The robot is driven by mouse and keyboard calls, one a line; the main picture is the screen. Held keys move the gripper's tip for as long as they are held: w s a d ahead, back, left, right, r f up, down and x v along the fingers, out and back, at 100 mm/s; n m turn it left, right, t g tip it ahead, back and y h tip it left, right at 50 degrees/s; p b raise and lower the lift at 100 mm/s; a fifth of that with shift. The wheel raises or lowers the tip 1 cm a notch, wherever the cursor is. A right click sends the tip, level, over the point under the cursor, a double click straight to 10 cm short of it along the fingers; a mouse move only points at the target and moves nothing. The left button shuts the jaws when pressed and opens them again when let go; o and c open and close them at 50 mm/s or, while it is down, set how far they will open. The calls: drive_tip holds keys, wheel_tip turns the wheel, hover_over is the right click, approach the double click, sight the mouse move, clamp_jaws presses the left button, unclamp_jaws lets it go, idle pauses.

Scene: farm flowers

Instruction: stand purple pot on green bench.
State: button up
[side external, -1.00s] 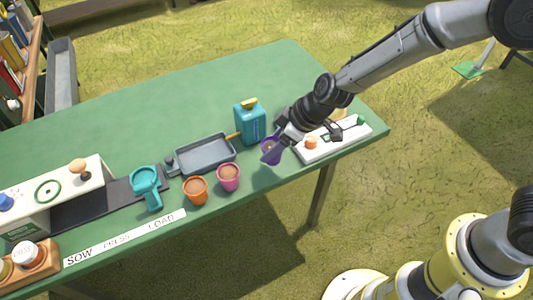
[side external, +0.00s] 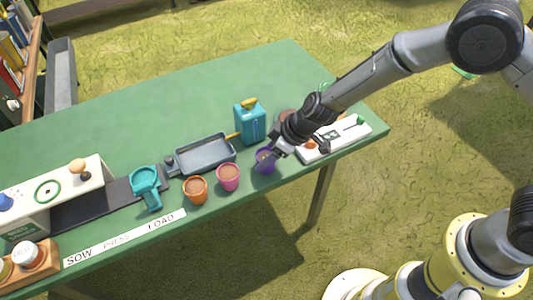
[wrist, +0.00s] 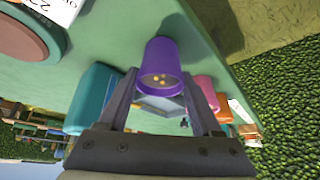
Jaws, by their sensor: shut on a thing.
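The purple pot (side external: 264,163) is at the front of the green bench (side external: 290,72), just right of the pink pot (side external: 229,178). My gripper (side external: 272,152) is shut on the purple pot. In the wrist view the purple pot (wrist: 161,60) sits between the two fingers of my gripper (wrist: 162,82), with its open end toward the camera and a few yellow specks inside. The pot looks roughly upright and level with the other pots. I cannot tell whether its base touches the bench. My gripper hides part of its right side.
An orange pot (side external: 195,190) stands left of the pink pot. A grey tray (side external: 205,154) and a teal can (side external: 250,122) are behind. A white board (side external: 345,138) lies to the right. A teal scoop (side external: 147,184) is further left. The back of the bench is clear.

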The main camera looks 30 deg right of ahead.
drive_tip(key=o, duration=1.4)
drive_tip(key=shift+s+d+r, duration=0.1)
drive_tip(key=shift+r, duration=0.35)
drive_tip(key=s+d+r+m, duration=0.2)
drive_tip(key=s+d+r, duration=0.45)
drive_tip(key=r, duration=0.45)
drive_tip(key=s+d+r+m, duration=0.1)
drive_tip(key=s+d+r, duration=0.55)
drive_tip(key=r, duration=0.45)
drive_tip(key=s+d+m+h, duration=0.1)
drive_tip(key=s+d+m, duration=0.1)
drive_tip(key=s+d, duration=0.2)
drive_tip(key=s+d+r+m+h, duration=0.1)
drive_tip(key=s+d, duration=0.3)
drive_tip(key=s, duration=0.2)
drive_tip(key=s+d+r+m+t+h, duration=0.1)
drive_tip(key=s+d+m+h, duration=0.1)
drive_tip(key=s+d, duration=0.3)
drive_tip(key=shift+s+r+m, duration=0.25)
drive_tip(key=shift+m, duration=0.05)
drive_tip(key=shift+a, duration=0.1)
